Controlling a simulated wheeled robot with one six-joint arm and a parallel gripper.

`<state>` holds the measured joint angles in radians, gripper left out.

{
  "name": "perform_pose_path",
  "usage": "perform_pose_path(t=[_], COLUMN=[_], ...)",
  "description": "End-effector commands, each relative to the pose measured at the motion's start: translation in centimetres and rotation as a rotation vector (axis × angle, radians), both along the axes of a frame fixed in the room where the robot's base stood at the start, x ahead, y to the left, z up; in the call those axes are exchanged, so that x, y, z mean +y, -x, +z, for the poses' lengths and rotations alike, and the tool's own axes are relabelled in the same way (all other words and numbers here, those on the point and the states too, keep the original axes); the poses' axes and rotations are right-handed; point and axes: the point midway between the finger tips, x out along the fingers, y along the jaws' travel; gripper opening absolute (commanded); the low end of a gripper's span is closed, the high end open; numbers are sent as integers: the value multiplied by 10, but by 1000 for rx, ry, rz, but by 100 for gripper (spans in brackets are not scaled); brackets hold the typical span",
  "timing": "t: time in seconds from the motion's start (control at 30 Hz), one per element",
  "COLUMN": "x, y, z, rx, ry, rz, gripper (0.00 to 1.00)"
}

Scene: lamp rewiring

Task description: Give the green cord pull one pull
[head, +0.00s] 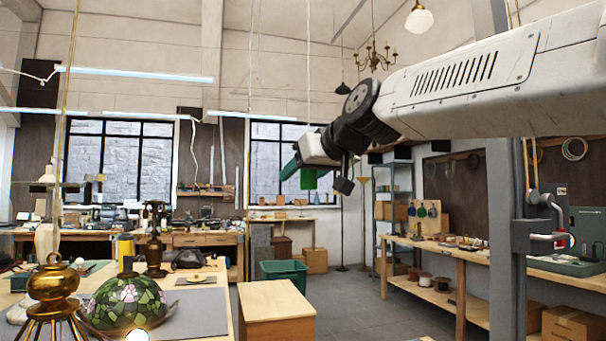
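The green cord pull (309,179) hangs near the middle of the head view, just under the end of my arm. A thin pale cord runs down from the ceiling above it and passes behind my gripper. My gripper (318,172) reaches in from the right, at the height of the pull. Another slim green part shows at the left of the gripper, and a dark block shows at its right. The gripper's body hides the top of the pull. I cannot tell whether the fingers touch the pull or stand in front of it.
A green stained-glass shade (124,302) and a brass lamp part (52,285) stand on the near left bench. A wooden cabinet (275,305) and a green bin (284,272) stand below the pull. A long workbench (440,255) lines the right. Open floor lies between.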

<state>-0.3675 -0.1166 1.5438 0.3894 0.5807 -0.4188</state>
Motion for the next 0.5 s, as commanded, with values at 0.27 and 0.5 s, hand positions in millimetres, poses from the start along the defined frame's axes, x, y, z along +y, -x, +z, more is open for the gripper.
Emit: perform_pose_path(t=[0.27,0.5], x=[-6,-28], y=[8,40], z=[5,21], rx=[-2,-3], ry=[-1,-1], rz=[-1,-2], gripper=[55,55])
